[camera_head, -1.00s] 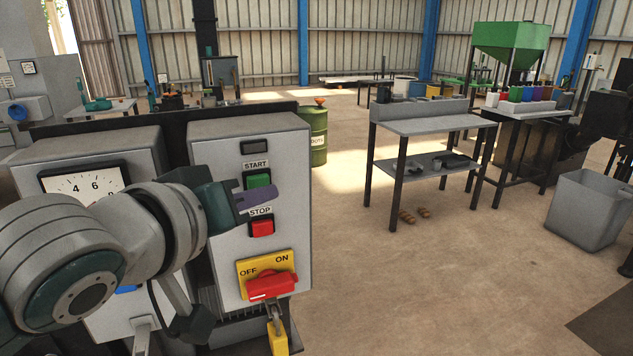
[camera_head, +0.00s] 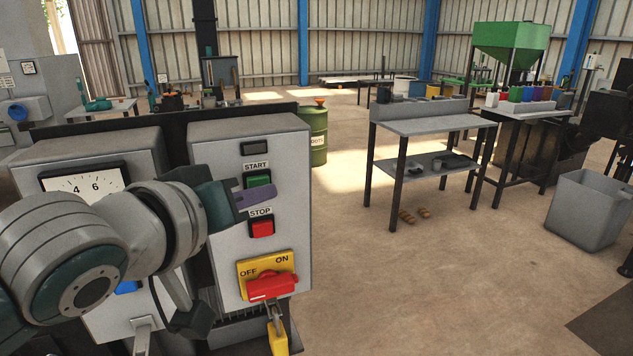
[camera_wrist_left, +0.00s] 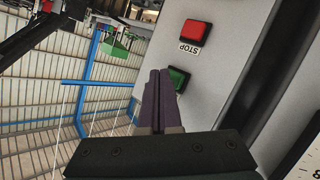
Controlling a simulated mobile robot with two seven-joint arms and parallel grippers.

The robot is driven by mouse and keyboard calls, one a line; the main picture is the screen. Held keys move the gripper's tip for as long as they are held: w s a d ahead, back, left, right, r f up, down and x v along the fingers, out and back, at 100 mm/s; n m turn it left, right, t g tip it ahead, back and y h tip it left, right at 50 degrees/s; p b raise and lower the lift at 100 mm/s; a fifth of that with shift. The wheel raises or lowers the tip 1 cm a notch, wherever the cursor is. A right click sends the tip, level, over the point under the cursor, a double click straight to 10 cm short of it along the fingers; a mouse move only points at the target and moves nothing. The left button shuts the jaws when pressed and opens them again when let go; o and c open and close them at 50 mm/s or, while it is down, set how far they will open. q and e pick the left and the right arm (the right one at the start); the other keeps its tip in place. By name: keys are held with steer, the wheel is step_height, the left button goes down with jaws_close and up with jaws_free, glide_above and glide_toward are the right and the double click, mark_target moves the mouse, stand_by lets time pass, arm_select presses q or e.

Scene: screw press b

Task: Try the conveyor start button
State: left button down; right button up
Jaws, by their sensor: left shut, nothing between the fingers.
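The green START button (camera_head: 259,180) is on the front of a grey control box (camera_head: 228,250), below the START label. It also shows in the left wrist view (camera_wrist_left: 179,77). The red STOP button (camera_head: 262,228) sits below it, and in the left wrist view (camera_wrist_left: 191,31) it is above the green one. My left gripper (camera_head: 272,193) is shut and empty, its purple fingers overlapping the lower part of the green button in the head view. In the left wrist view its fingertips (camera_wrist_left: 159,72) are beside the green button; contact cannot be told. My right gripper is not in view.
A yellow OFF/ON plate with a red switch (camera_head: 270,287) and a hanging yellow padlock (camera_head: 278,337) is lower on the box. A second box with a dial (camera_head: 85,185) stands left. A workbench (camera_head: 430,126) and grey bin (camera_head: 588,210) stand right, with open floor between.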

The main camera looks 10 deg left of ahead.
arm_select(q)
steer(key=shift+w+a, duration=0.35)
steer(key=shift+w, duration=0.1)
stand_by(0.8)
stand_by(0.3)
steer(key=shift+s+d+p, duration=0.5)
steer(key=shift+s, duration=0.2)
steer(key=shift+s+d+p, duration=0.5)
steer(key=shift+s+d, duration=0.2)
steer(key=shift+s, duration=0.35)
steer(key=shift+s+d+p, duration=0.45)
steer(key=shift+s+d, duration=0.25)
steer(key=shift+s, duration=0.35)
